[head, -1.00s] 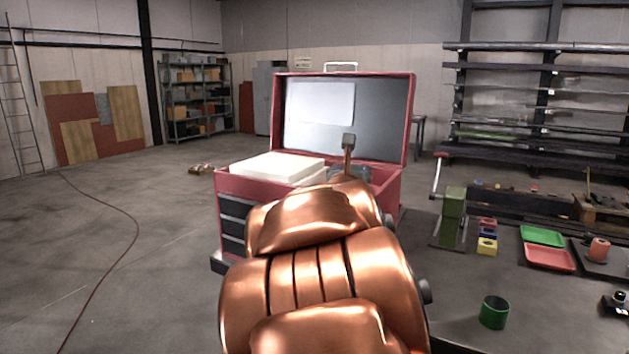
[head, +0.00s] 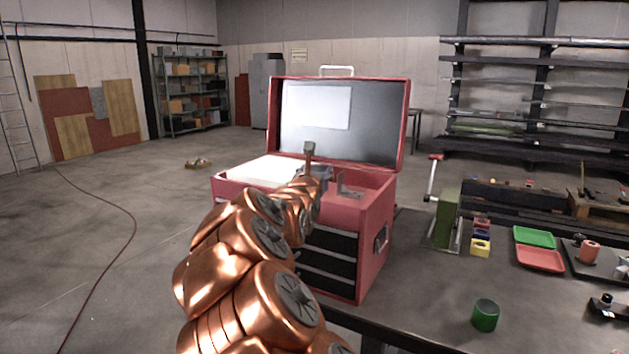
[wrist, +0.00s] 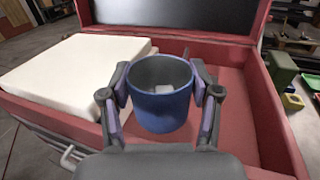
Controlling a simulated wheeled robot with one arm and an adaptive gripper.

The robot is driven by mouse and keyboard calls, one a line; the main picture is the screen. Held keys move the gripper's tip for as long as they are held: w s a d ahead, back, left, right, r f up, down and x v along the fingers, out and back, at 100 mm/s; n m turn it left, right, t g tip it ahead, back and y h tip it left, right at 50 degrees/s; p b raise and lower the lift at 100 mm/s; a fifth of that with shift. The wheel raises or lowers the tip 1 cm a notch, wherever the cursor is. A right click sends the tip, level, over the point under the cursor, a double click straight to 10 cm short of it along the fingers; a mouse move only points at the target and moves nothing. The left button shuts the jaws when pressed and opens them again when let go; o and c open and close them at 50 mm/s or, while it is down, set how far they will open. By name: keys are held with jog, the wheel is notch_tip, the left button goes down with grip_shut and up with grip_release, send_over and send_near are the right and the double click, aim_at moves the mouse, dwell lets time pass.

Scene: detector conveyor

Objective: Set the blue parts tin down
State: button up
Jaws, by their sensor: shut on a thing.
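The blue parts tin (wrist: 160,108) is an open-topped round cup, upright, with a small pale thing inside. My gripper (wrist: 161,88) is shut on its two sides in the wrist view. The tin is over the red floor of the open red toolbox (wrist: 235,120); I cannot tell whether its base touches. In the head view the toolbox (head: 377,215) stands with its lid up, and my copper arm reaches to it. My gripper (head: 318,172) shows there only in small part, and the tin is hidden.
A white block (wrist: 75,70) fills the toolbox's left side. A grey bracket (head: 347,187) is in its right part. On the dark bench are a green cup (head: 485,315), a green tray (head: 534,237), a red tray (head: 540,259) and a green lever press (head: 446,215).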

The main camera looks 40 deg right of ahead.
jog(key=shift+w, duration=0.25)
jog(key=shift+w+f, duration=0.1)
jog(key=shift+f, duration=0.1)
jog(key=shift+f+p, duration=0.85)
jog(key=shift+f, duration=0.65)
jog(key=shift+f, duration=0.4)
jog(key=shift+f+b, duration=0.3)
